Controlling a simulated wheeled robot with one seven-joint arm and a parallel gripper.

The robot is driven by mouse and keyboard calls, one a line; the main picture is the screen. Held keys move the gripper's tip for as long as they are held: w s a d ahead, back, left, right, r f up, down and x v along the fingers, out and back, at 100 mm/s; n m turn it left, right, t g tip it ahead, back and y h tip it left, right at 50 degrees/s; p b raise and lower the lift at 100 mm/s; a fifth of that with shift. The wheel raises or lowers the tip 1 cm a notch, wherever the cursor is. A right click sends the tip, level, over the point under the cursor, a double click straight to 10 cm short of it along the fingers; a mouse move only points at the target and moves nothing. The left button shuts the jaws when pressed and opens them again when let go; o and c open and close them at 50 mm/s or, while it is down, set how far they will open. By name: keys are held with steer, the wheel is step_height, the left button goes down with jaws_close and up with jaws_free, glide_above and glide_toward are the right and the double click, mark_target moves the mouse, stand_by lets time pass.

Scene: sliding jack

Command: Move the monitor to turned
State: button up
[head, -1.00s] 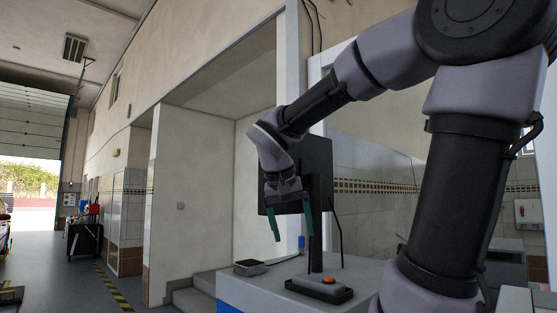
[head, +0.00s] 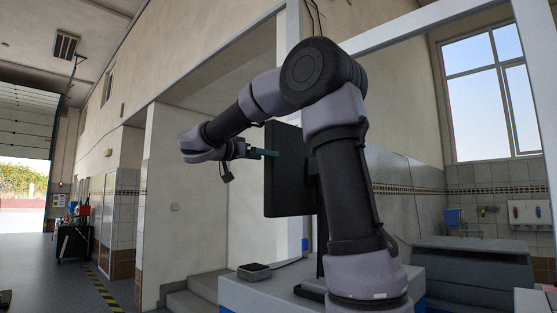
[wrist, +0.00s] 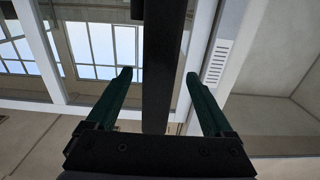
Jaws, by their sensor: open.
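The monitor (head: 286,175) is a dark upright panel on a stand on the workbench; my arm hides its right side and most of the stand. My gripper (head: 268,153) is at its left edge in the head view, with green fingers pointing right. In the wrist view, the monitor (wrist: 163,50) shows edge-on as a dark vertical bar between the two green fingers of my gripper (wrist: 160,75). The fingers are open, with a gap visible on each side of the bar.
Steps (head: 185,300) and a wall lie left of the bench. A large grey cabinet (head: 470,275) stands at the right.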

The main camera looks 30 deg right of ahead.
glide_above(290, 178)
steer(key=w+a, duration=0.1)
steer(key=a, duration=0.3)
steer(key=shift+d, duration=0.15)
jaws_close()
